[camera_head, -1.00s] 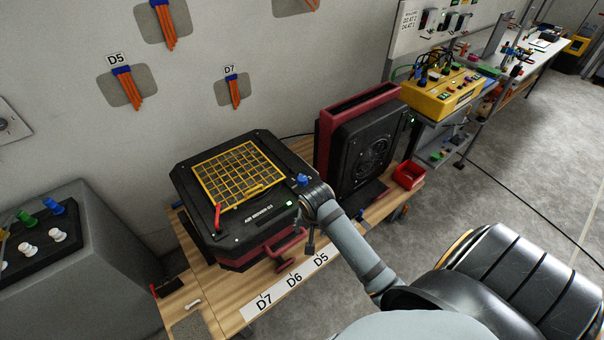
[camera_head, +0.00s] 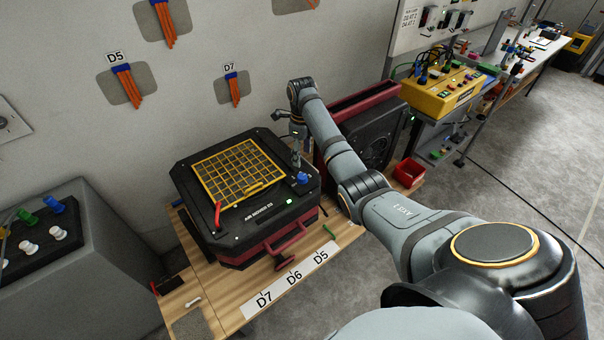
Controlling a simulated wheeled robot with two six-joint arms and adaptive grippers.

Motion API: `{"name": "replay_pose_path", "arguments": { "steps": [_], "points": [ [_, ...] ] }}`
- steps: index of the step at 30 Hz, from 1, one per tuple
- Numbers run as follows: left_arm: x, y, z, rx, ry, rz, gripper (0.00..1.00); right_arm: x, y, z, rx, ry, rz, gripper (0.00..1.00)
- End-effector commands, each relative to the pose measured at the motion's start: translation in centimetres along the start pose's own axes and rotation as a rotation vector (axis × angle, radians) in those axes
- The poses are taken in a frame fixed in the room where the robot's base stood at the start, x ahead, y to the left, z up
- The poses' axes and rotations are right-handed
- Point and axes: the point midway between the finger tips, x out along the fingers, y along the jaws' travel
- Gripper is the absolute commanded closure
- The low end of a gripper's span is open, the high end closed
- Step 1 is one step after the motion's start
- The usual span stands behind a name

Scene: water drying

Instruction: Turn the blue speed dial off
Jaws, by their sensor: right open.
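The black air mover (camera_head: 210,215) lies flat on the wooden table, with a yellow grid on top. The blue speed dial (camera_head: 303,178) is on its top face near the right corner. My right gripper (camera_head: 296,163) reaches down from above, just behind and slightly left of the dial. It is open with nothing seen in it; I cannot tell if it touches the top face. The dial's pointing direction is too small to read. My left gripper is not in view.
A red lever (camera_head: 217,214) stands at the grid's front left corner. A second black and red air mover (camera_head: 365,100) stands upright to the right, partly behind my right arm. A red bin (camera_head: 409,172) is beside it. The wall is close behind.

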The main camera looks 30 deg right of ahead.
Motion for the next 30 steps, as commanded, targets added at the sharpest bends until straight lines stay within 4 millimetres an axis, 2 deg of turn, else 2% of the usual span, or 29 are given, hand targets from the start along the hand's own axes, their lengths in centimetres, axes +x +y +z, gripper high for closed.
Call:
{"name": "replay_pose_path", "arguments": {
  "steps": [9, 15, 26, 30],
  "points": [
    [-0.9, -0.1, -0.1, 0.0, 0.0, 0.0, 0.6, 6.4, 0.1, -0.1, -0.003, 0.002, 0.003, 0.42],
    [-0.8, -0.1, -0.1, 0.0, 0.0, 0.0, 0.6, 9.2, 0.1, 0.0, -0.003, 0.001, 0.0, 0.42],
    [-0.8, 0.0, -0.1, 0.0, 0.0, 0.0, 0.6, 9.8, 0.1, 0.0, -0.004, 0.0, -0.002, 0.44],
    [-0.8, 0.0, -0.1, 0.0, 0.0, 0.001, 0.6, 9.8, 0.1, 0.0, -0.004, 0.0, -0.001, 0.63]
  ]
}}
